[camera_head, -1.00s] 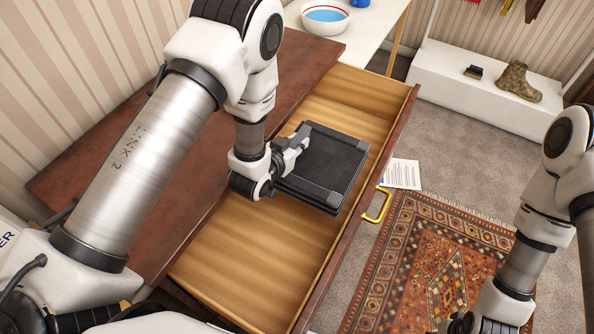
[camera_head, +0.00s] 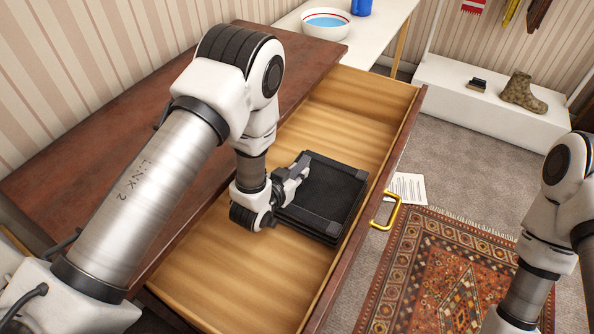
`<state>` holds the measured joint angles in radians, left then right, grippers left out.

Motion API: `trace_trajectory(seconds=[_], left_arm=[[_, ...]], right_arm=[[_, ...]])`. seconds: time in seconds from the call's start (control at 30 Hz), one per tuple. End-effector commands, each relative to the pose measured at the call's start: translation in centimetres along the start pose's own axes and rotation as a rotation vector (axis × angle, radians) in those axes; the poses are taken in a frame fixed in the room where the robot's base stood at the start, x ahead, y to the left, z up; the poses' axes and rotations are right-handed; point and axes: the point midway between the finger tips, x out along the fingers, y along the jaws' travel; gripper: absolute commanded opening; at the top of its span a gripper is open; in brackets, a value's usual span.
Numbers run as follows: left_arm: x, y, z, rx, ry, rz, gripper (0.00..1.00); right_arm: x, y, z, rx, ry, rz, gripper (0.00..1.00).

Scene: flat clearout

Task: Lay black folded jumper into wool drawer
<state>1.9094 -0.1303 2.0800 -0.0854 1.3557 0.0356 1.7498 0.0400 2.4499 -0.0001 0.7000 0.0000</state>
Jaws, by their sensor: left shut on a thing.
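The black folded jumper (camera_head: 328,197) is a flat dark square with ribbed lighter grey patches along its edges. It is within the outline of the open wooden drawer (camera_head: 215,285), near its middle and close to the front panel. My left gripper (camera_head: 298,183) is shut on the jumper's left edge. I cannot tell whether the jumper's underside touches the drawer floor. My right arm shows at the right edge, but its gripper is out of the picture.
The drawer has a yellow handle (camera_head: 386,211) and bare floor at both ends. The brown dresser top (camera_head: 110,165) lies to its left. A white basin (camera_head: 326,22) stands on a table behind. A boot (camera_head: 522,92) and a brush (camera_head: 476,85) sit on a white bench. A patterned rug (camera_head: 450,275) and paper (camera_head: 407,188) lie below.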

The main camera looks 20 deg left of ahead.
Motion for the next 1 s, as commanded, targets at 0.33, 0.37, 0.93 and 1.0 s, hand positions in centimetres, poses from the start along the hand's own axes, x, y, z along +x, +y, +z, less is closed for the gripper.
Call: trace_trajectory(seconds=[0.33, 0.37, 0.93, 1.0], left_arm=[[0.0, 0.0, -0.1, 0.000, 0.003, 0.000, 0.00], [0.0, 0.0, 0.0, 0.000, 0.002, 0.000, 0.00], [0.5, 0.0, 1.0, 0.000, 0.003, 0.000, 0.00], [0.4, 0.0, 0.9, 0.000, 0.003, 0.000, 0.38]], right_arm=[[0.0, 0.0, 0.0, 0.000, 0.000, 0.000, 0.40], [0.0, 0.0, 0.0, 0.000, 0.000, 0.000, 0.40], [0.8, 0.0, 0.0, 0.000, 0.000, 0.000, 0.40], [0.8, 0.0, 0.0, 0.000, 0.000, 0.000, 0.40]])
